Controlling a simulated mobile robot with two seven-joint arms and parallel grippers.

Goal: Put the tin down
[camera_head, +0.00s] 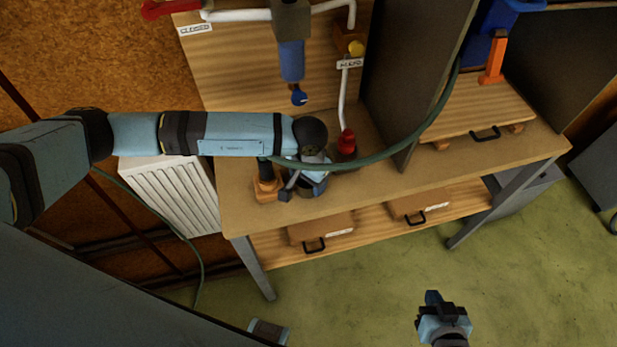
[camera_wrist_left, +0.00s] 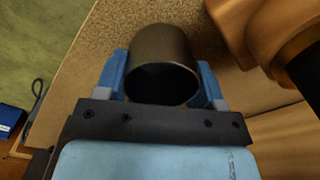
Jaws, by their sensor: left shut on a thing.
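The tin (camera_wrist_left: 160,55), a dark grey-brown cylinder with an open dark mouth, sits between the two blue fingers of my left gripper (camera_wrist_left: 162,85) in the left wrist view. The fingers are shut on it from both sides. In the head view my left gripper (camera_head: 306,182) is over the front left part of the workbench (camera_head: 375,180), and it and the arm hide most of the tin. I cannot tell whether the tin's base touches the bench top. My right gripper (camera_head: 436,303) hangs over the green floor, away from the bench; its finger gap is unclear.
A wooden block with a dark post (camera_head: 266,188) stands close to my left gripper. A green hose (camera_head: 400,142) crosses over the bench near it. A red-based white pipe (camera_head: 346,140) and a dark upright panel (camera_head: 405,70) stand behind. Drawers (camera_head: 320,228) lie on the lower shelf.

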